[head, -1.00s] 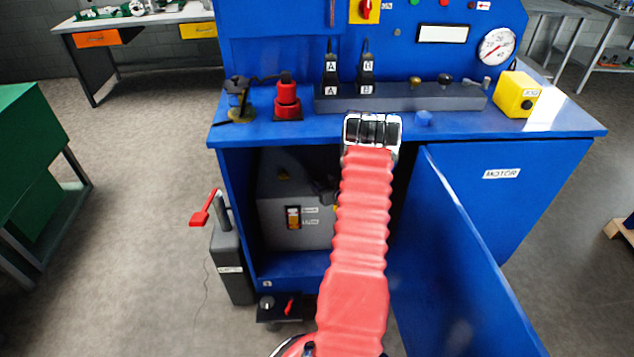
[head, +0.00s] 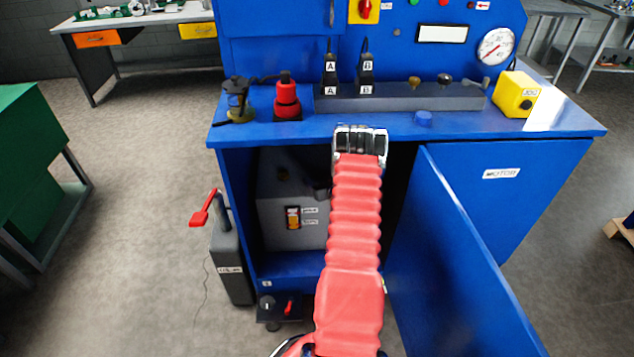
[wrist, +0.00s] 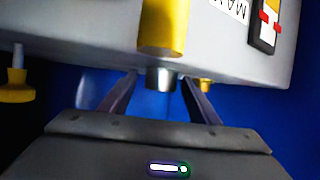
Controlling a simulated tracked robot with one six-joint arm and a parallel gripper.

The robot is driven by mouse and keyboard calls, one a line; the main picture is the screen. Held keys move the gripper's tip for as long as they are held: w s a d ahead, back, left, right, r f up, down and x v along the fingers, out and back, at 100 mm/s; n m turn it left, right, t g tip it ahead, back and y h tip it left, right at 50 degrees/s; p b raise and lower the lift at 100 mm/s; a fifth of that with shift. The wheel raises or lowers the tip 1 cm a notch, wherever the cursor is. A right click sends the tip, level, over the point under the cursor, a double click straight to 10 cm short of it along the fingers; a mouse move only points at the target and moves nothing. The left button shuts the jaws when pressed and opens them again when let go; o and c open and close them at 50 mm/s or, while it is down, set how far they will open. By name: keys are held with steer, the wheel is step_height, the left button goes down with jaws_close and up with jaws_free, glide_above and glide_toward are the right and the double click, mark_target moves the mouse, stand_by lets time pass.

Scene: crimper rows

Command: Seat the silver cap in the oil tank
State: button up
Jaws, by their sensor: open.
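The grey oil tank (head: 283,222) stands inside the open left bay of the blue cabinet. In the wrist view its grey body (wrist: 95,38) fills the upper part. My red-sleeved arm hides the fingers in the head view.
The blue cabinet door (head: 450,250) stands open to the right of my arm. The blue worktop (head: 400,127) is above the bay. A grey pump with a red lever (head: 203,208) stands left of the cabinet. Another yellow fitting (wrist: 17,90) is at the left in the wrist view.

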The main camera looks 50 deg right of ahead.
mark_target(317, 178)
steer(key=shift+c, duration=0.7)
steer(key=c, duration=1)
steer(key=shift+o, duration=0.2)
steer(key=shift+r, duration=0.1)
step_height(317, 178, up, 10)
steer(key=shift+f, duration=0.1)
steer(key=shift+s+a, duration=0.1)
